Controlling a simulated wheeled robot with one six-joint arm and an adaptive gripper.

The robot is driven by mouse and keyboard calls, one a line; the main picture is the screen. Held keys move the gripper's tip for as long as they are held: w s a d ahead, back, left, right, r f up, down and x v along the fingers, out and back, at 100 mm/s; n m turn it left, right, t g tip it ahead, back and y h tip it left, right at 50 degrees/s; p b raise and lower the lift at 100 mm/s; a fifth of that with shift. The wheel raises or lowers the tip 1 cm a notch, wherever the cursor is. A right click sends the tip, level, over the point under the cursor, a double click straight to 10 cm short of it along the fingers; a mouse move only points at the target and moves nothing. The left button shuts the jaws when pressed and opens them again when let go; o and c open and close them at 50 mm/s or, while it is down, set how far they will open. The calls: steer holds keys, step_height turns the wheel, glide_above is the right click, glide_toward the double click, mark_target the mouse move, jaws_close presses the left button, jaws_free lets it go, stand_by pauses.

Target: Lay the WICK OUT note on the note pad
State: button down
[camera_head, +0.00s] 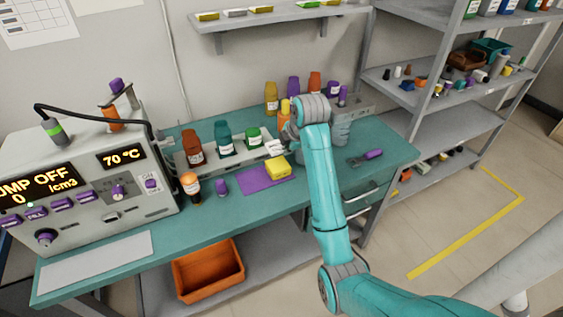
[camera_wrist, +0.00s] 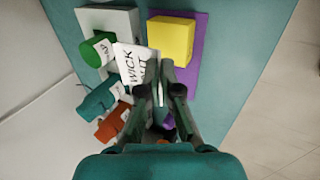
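The WICK OUT note (camera_wrist: 130,64) is a white card with black lettering, at the left of my fingertips in the wrist view. My gripper (camera_wrist: 160,64) has its fingers close together on the card's right edge, and a white strip shows between them. The left finger hides part of the lettering. In the head view the white card (camera_head: 275,147) shows just left of my wrist, which hides the fingers. A yellow block (camera_wrist: 171,39) sits on a flat purple pad (camera_wrist: 200,35); both also show in the head view, the block (camera_head: 278,168) and the pad (camera_head: 256,183).
More bottles stand behind my wrist. The teal bench front is clear.

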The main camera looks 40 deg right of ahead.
mark_target(285, 168)
steer(key=shift+f, duration=3.55)
steer(key=c, duration=1.3)
jaws_free()
steer(key=shift+f, duration=0.1)
